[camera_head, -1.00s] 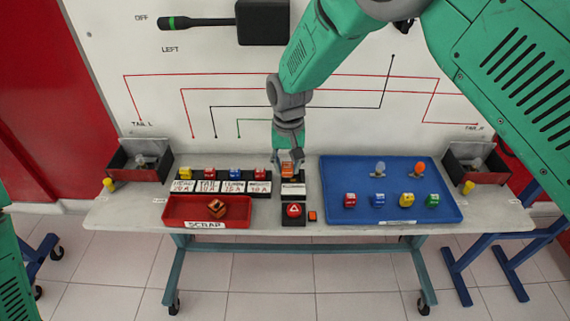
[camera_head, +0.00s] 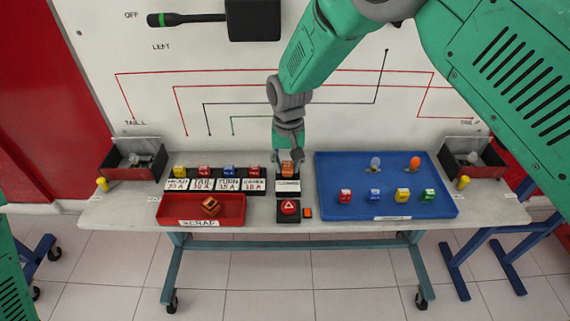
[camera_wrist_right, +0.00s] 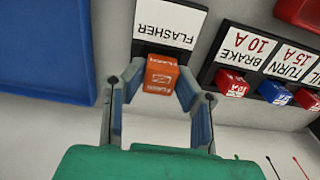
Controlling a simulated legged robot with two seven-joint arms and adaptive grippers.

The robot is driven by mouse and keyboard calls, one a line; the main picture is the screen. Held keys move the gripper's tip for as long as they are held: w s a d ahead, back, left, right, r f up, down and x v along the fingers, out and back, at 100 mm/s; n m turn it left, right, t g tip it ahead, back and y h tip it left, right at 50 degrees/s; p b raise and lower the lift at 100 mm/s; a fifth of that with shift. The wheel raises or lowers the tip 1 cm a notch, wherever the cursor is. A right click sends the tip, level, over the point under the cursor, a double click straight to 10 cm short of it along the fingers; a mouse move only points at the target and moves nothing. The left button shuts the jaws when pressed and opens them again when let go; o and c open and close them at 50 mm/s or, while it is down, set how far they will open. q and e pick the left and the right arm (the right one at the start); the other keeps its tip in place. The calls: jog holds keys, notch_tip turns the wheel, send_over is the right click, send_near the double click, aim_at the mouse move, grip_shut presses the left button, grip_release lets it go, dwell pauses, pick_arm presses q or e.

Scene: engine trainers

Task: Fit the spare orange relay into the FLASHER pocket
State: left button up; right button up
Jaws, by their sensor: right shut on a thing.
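My right gripper (camera_head: 288,160) is shut on the orange relay (camera_head: 287,169), over the pocket behind the FLASHER label (camera_head: 288,186). In the right wrist view the fingers (camera_wrist_right: 155,88) stand on both sides of the relay (camera_wrist_right: 160,76), which is upright and lined up with the FLASHER label (camera_wrist_right: 169,24). The dark pocket block (camera_wrist_right: 150,48) shows between label and relay; the relay hides the rest, so I cannot tell how deep it sits. Another orange-brown relay (camera_head: 210,206) lies tilted in the red SCRAP tray (camera_head: 170,213). My left gripper is out of view.
Several labelled fuses (camera_head: 204,172) stand in a row left of the pocket. A red triangle button (camera_head: 289,207) and a small orange block (camera_head: 307,213) are in front. A blue tray (camera_head: 330,170) with bulbs and fuses is close on the right.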

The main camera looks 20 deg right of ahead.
jog(key=shift+d+f, duration=0.15)
jog(key=shift+f, duration=0.35)
dwell(0.3)
jog(key=o, duration=1.1)
jog(key=shift+d, duration=0.1)
jog(key=o, duration=0.5)
jog(key=shift+c, duration=0.2)
jog(key=shift+r+p, duration=3.35)
jog(key=shift+r, duration=0.7)
